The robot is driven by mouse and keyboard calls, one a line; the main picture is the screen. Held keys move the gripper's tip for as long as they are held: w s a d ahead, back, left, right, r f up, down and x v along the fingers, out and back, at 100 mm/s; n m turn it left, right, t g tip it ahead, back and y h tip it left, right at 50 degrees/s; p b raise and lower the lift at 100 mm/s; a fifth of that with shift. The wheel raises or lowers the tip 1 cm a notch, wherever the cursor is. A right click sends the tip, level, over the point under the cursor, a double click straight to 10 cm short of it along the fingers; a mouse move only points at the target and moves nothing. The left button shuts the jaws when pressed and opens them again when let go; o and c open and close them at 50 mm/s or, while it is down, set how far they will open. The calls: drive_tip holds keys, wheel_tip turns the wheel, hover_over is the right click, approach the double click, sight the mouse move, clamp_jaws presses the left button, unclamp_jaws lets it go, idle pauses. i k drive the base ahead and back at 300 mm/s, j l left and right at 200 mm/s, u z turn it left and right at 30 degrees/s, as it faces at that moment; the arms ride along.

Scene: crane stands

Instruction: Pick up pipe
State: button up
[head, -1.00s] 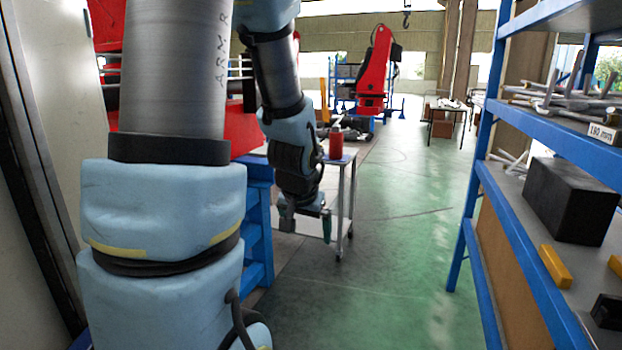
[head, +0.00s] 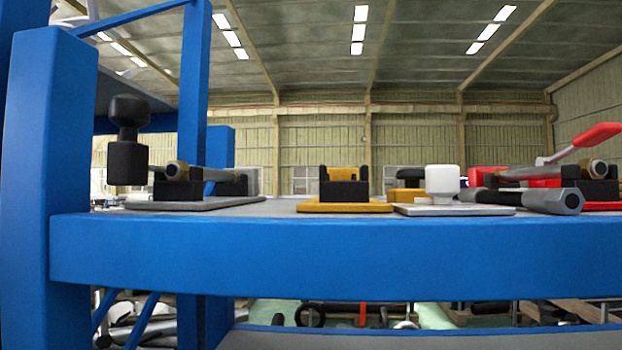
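My gripper is not in view now. A dark grey pipe-like piece with a wider hollow end (head: 558,200) lies at the right on the blue shelf's top. Another tube with a round open end (head: 597,168) sits in a black support on a red base at the far right, beside a red-handled lever (head: 598,134). I cannot tell which of these is the task's pipe.
The blue shelf beam (head: 330,258) spans the near side, with a blue post (head: 50,180) at left. A black knobbed part (head: 128,140) stands upright at left. A yellow-based stand (head: 345,205) and a white block on a plate (head: 442,180) stand between. Lower-shelf items are partly hidden.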

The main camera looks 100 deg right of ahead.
sight(592, 168)
drive_tip(key=j+z, duration=0.1)
drive_tip(key=z, duration=0.3)
drive_tip(key=j+z, duration=0.1)
drive_tip(key=z, duration=0.3)
drive_tip(key=k+j+z, duration=0.1)
drive_tip(key=z, duration=0.65)
drive_tip(key=k+j, duration=0.05)
